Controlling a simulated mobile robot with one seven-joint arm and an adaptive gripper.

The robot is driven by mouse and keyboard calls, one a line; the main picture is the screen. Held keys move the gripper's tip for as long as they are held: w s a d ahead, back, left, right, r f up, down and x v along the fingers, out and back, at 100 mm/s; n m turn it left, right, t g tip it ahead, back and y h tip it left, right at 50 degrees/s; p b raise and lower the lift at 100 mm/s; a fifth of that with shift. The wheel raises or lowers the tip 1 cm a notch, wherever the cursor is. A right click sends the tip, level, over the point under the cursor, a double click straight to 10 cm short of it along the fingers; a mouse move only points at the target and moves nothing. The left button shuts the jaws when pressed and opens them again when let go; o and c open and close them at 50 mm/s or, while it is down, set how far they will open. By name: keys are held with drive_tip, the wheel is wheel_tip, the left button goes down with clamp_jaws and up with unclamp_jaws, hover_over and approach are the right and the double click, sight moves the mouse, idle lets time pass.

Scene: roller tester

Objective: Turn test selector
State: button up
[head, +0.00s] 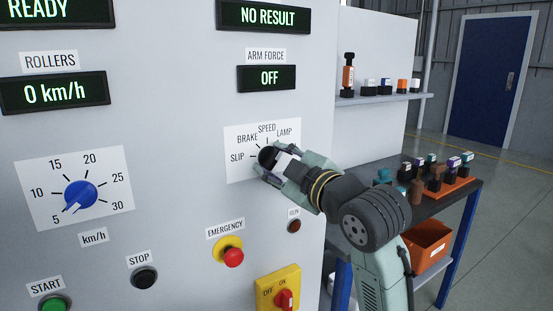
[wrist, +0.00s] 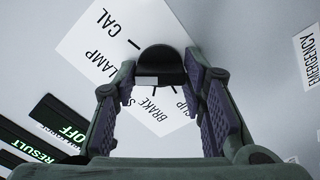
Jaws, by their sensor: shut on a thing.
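The test selector is a black round knob (head: 266,157) on a white label plate (head: 236,172) on the grey panel. SLIP, BRAKE, SPEED and LAMP show around it in the head view; CAL also shows in the wrist view. My gripper (head: 271,167) reaches it from the right and is shut on it. In the wrist view the knob (wrist: 160,60) sits between the two finger pads of my gripper (wrist: 163,76). My fingers hide part of the knob and plate, and I cannot tell which label it points to.
Below are a red emergency button (head: 232,256) and a yellow on/off switch (head: 279,290). A blue speed dial (head: 80,195) is at left. Displays read READY, NO RESULT, 0 km/h and OFF. A dark bench (head: 434,207) with several small items stands behind my arm.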

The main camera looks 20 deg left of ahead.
drive_tip(key=m+p, duration=0.1)
drive_tip(key=m, duration=0.3)
drive_tip(key=shift+m+p, duration=1)
drive_tip(key=shift+m, duration=1.2)
drive_tip(key=o, duration=1.2)
drive_tip(key=shift+c, duration=0.2)
drive_tip(key=v, duration=1.2)
